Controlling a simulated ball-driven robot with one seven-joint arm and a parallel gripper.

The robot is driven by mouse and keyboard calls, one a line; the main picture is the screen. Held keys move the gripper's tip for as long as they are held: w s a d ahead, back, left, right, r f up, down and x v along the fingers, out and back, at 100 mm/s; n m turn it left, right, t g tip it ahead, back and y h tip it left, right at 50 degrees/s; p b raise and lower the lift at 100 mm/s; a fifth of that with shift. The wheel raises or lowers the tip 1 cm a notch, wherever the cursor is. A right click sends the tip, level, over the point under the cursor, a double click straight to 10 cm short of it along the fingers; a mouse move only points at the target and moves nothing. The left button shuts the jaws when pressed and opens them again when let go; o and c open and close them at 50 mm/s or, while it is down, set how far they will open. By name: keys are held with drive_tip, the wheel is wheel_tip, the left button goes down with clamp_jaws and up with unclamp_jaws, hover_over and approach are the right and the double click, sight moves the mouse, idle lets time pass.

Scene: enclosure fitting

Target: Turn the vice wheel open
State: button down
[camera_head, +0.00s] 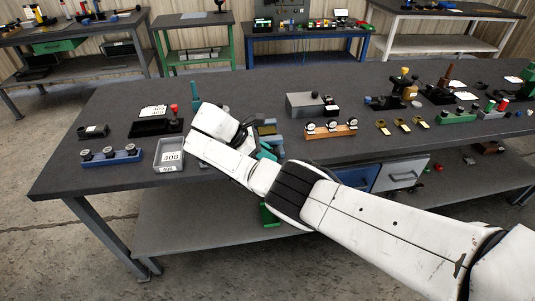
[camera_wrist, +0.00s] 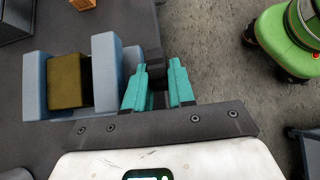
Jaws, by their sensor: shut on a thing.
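The vice (camera_wrist: 104,70) shows in the wrist view as two blue-grey jaws with an olive-brown block (camera_wrist: 70,80) between them. The block appears to touch the left jaw; a dark gap shows at its right. My gripper (camera_wrist: 158,78) has teal fingers closed around a dark part at the vice's right side, which appears to be the vice wheel (camera_wrist: 156,72). Most of the wheel is hidden between the fingers. In the head view the vice (camera_head: 270,130) stands near the bench's front edge, partly hidden by my arm.
A grey tray labelled 408 (camera_head: 169,166) and a blue rack (camera_head: 110,157) stand left of my gripper. An orange rack (camera_head: 331,130) and a grey box (camera_head: 306,105) stand right of the vice. The bench's front edge and open floor lie close by.

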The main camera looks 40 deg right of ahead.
drive_tip(key=c, duration=1)
unclamp_jaws()
drive_tip(key=shift+c, duration=0.2)
drive_tip(key=b+v, duration=0.1)
drive_tip(key=v, duration=1)
drive_tip(key=shift+f, duration=0.15)
